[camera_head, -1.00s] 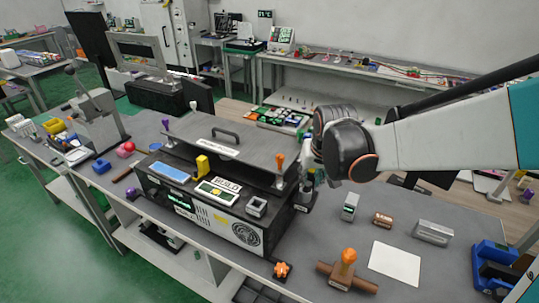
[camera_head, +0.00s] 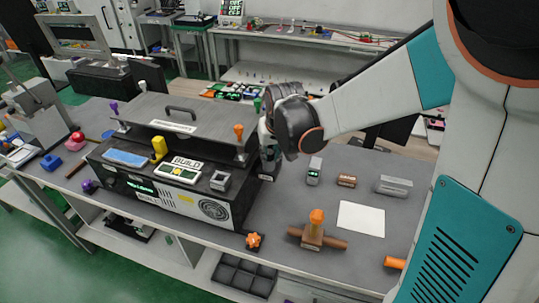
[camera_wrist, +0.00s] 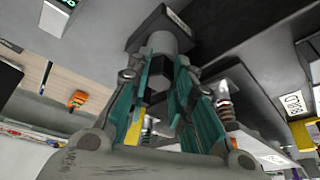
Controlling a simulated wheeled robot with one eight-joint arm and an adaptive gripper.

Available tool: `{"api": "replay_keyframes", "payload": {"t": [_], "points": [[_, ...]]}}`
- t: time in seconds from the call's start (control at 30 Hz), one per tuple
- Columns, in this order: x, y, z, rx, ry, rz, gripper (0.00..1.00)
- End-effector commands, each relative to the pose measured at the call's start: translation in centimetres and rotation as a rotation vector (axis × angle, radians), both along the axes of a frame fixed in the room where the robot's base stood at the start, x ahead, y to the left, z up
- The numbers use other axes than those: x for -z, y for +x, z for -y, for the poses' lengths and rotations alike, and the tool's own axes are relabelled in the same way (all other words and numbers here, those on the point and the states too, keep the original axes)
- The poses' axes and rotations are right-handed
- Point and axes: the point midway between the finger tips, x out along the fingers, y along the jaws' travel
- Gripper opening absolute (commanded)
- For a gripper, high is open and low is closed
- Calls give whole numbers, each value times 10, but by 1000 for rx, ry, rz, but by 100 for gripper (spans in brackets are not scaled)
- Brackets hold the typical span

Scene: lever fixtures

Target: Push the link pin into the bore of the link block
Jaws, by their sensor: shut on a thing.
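My gripper (camera_wrist: 160,85) is shut on a dark and grey part between its teal fingers in the wrist view. Just beyond the fingertips a grey round post (camera_wrist: 163,42) joins a dark labelled base (camera_wrist: 148,26). I cannot tell whether this is the link pin or the link block. In the head view my gripper (camera_head: 269,150) is beside the right rear corner of the dark machine (camera_head: 165,205), above a dark base (camera_head: 268,178). The wrist hides most of it there. A bore and a pin entering it are not clearly visible.
An orange-handled post (camera_head: 239,131) stands on the machine close to my gripper. A white sheet (camera_head: 361,219) and a brown T-shaped piece (camera_head: 316,236) lie to the right.

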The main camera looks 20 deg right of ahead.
Motion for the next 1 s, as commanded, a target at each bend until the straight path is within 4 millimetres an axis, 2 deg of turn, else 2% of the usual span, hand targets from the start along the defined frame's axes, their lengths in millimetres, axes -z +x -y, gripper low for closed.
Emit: {"api": "replay_keyframes", "payload": {"t": [0.17, 0.37, 0.57, 0.8, 1.0], "points": [[-4, 0, 0, 0, 0, 0, 0], [-23, 0, 0, 0, 0, 0, 0], [-63, 0, 0, 0, 0, 0, 0], [-131, -1, 0, 0, 0, 0, 0], [-173, -2, 0, -1, 0, 0, 0]]}}
